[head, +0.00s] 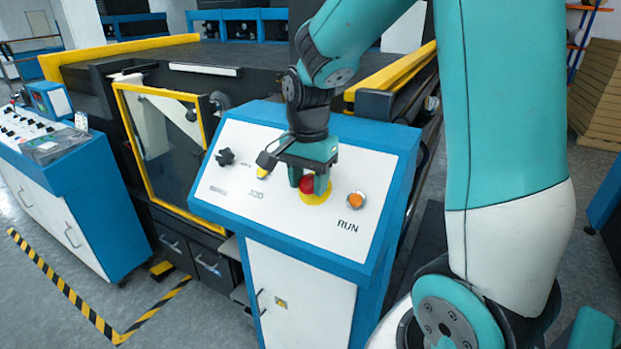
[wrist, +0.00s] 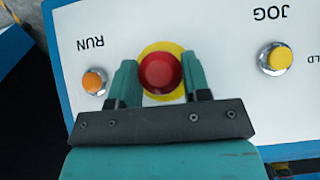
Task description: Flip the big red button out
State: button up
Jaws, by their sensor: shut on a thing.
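The big red button (head: 307,185) sits on a round yellow plate (head: 316,195) on the sloped white face of a blue control console. My gripper (head: 309,181) is over the console from above, with its teal fingers on either side of the button. In the wrist view the red button (wrist: 160,71) lies between the two fingertips, which are shut on it. The yellow plate (wrist: 158,47) shows around the button. Part of the button is hidden by the fingers in the head view.
An orange RUN button (head: 356,200) is right of the red button. A yellow button (head: 262,173) by the JOG label and a black knob (head: 226,157) are to the left. A yellow-framed machine door (head: 119,106) stands behind the console at left.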

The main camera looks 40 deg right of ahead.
aim_at(308, 180)
jog(key=shift+a+r, duration=0.1)
jog(key=o, duration=1.3)
jog(key=shift+r, duration=0.1)
notch_tip(308, 180, up, 17)
jog(key=b, duration=0.2)
jog(key=shift+r+b, duration=0.15)
jog(key=shift+b, duration=0.15)
jog(key=s+a+f+n+y+b, duration=0.1)
jog(key=s+a+f+n, duration=0.4)
jog(key=a+f+n, duration=0.1)
jog(key=s+a+f+n+y+b, duration=0.1)
jog(key=s+a+f+n, duration=0.5)
jog(key=a+n, duration=0.1)
jog(key=s+a+f+n+y+b, duration=0.2)
jog(key=s+a+f+n, duration=0.3)
jog(key=a+n, duration=0.2)
jog(key=shift+s+a+f+n, duration=0.25)
jog(key=shift+a+f+n, duration=0.15)
jog(key=shift+n, duration=0.2)
